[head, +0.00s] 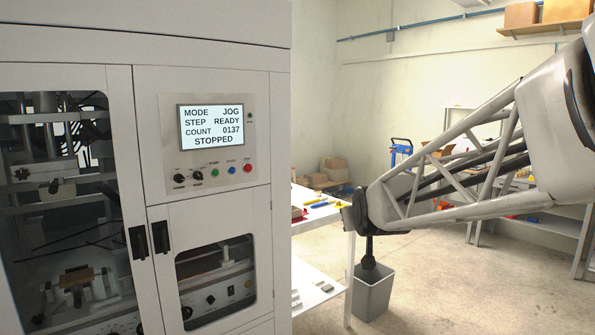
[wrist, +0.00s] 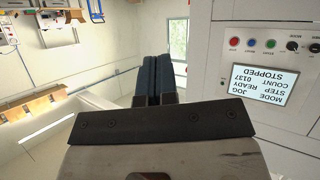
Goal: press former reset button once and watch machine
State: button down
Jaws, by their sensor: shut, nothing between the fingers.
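The former (head: 140,40) is a tall white cabinet at the left in the head view. Its panel has a screen (head: 211,127) reading MODE JOG, STEP READY, COUNT 0137, STOPPED. Below the screen are two black knobs, a green button (head: 215,173), a blue button (head: 232,170) and a red button (head: 247,168). Their labels are too small to read surely. In the wrist view the panel is upside down at the right, with the blue button (wrist: 252,44) between red and green. My gripper (wrist: 154,60) is shut and empty, apart from the panel and buttons.
A white table (head: 325,214) with small tools stands right of the former. A grey bin (head: 372,292) is on the floor below my arm. Two black door handles (head: 149,239) stick out below the panel. The space before the panel looks clear.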

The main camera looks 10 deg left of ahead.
aim_at(232, 170)
jog(key=w+a+r+n+t+y, duration=0.2)
jog(key=w+a+r+t, duration=0.1)
jog(key=w+a, duration=0.7)
jog(key=w+a+n+t+y, duration=0.1)
jog(key=w+a+t+y, duration=0.1)
jog(key=w+a, duration=0.3)
jog(key=w+a+n+t+y, duration=0.1)
jog(key=w+a+t+y, duration=0.2)
jog(key=a, duration=0.8)
jog(key=w+a+n+t+y, duration=0.1)
jog(key=w+a+t+y, duration=0.1)
jog(key=w+a, duration=0.4)
jog(key=shift+w+a+f+n+t+y, duration=0.25)
jog(key=shift+a+t, duration=0.35)
jog(key=shift+a, duration=0.45)
jog(key=shift+w+a, duration=0.15)
jog(key=shift+w, duration=0.05)
jog(key=shift+w+a, duration=2.95)
